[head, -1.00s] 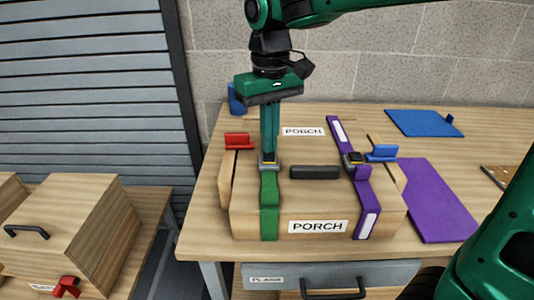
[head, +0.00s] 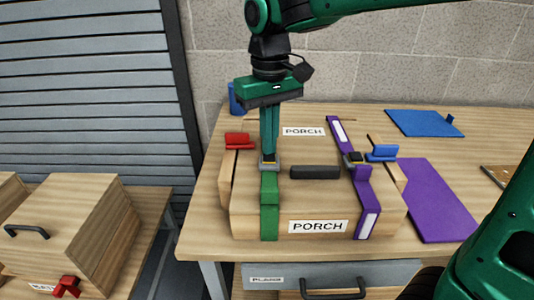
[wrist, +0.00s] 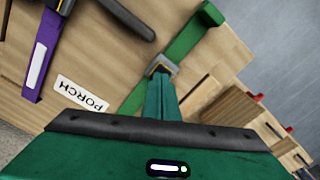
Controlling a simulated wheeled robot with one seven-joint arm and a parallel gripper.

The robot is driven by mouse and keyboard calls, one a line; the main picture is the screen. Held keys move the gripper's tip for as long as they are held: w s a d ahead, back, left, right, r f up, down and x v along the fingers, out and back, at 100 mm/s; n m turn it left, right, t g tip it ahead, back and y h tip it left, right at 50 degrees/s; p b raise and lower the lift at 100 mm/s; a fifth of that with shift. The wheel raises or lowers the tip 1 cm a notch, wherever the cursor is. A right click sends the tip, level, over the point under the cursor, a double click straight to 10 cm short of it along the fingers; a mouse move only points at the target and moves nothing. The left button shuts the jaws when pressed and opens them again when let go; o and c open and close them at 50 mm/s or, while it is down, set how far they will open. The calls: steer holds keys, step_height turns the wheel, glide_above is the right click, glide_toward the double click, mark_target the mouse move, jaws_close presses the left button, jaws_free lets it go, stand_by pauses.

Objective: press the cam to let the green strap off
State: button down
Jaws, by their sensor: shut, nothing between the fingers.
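A wooden box labelled PORCH (head: 253,226) stands on the workbench. The green strap (head: 269,205) runs over its left front, through a grey cam buckle (head: 269,167) on the lid; the strap (wrist: 185,42) and the buckle (wrist: 163,67) also show in the wrist view. My gripper (head: 269,156) points straight down, shut and empty, its tips at the buckle and seemingly touching it. The fingers hide the cam and part of the strap behind it. In the wrist view the fingertips (wrist: 161,76) meet the buckle's near edge.
A purple strap (head: 363,190) with its own buckle crosses the lid's right side. A black handle (head: 315,172) lies between the straps. A red clip (head: 239,140) and a blue clip (head: 382,153) sit at the box's sides. A purple mat (head: 432,205) lies to the right.

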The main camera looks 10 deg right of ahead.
steer(key=shift+f, duration=0.6)
stand_by(0.4)
step_height(320, 180, up, 8)
stand_by(1.1)
steer(key=shift+s, duration=0.1)
